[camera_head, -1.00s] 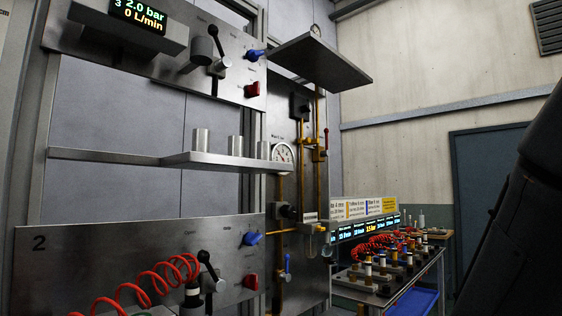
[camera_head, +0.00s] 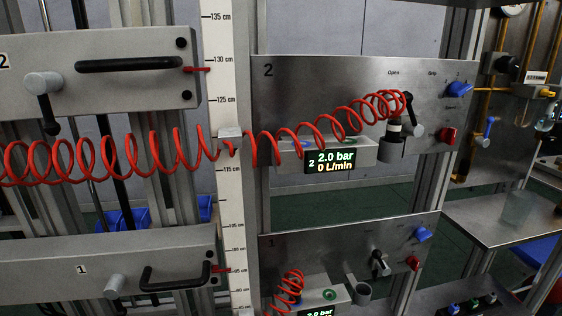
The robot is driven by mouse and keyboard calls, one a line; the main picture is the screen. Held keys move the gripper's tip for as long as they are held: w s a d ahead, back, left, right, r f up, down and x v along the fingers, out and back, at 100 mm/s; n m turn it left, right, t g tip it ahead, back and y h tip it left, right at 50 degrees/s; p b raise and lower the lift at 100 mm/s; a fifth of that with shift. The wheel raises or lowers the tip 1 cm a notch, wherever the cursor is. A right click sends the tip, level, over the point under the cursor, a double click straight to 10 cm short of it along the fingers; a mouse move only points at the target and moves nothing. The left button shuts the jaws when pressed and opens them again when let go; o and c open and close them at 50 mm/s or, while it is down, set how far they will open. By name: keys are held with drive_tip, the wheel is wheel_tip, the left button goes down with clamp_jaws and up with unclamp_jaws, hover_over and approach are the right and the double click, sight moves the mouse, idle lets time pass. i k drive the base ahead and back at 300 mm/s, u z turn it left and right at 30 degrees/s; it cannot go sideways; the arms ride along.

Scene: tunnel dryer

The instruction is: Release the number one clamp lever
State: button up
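The number one plate (camera_head: 40,262) is a grey bar at the lower left, marked "1". A grey round clamp hub (camera_head: 115,287) sticks out of it near the bottom edge of the view. I cannot clearly make out its lever. A black pull handle (camera_head: 176,278) is to the right of the hub. My gripper is not in view.
Above is the number two plate (camera_head: 130,50) with its own hub, black lever (camera_head: 48,115) and handle. A red coiled hose (camera_head: 150,160) stretches across between the plates. A height scale (camera_head: 222,60) stands right of them. Panel one (camera_head: 345,245) and panel two (camera_head: 350,90) are further right.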

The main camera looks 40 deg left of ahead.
sight(114, 289)
drive_tip(key=u, duration=2.9)
drive_tip(key=k, duration=0.5)
drive_tip(key=z, duration=0.4)
drive_tip(key=i, duration=0.5)
drive_tip(key=u, duration=0.45)
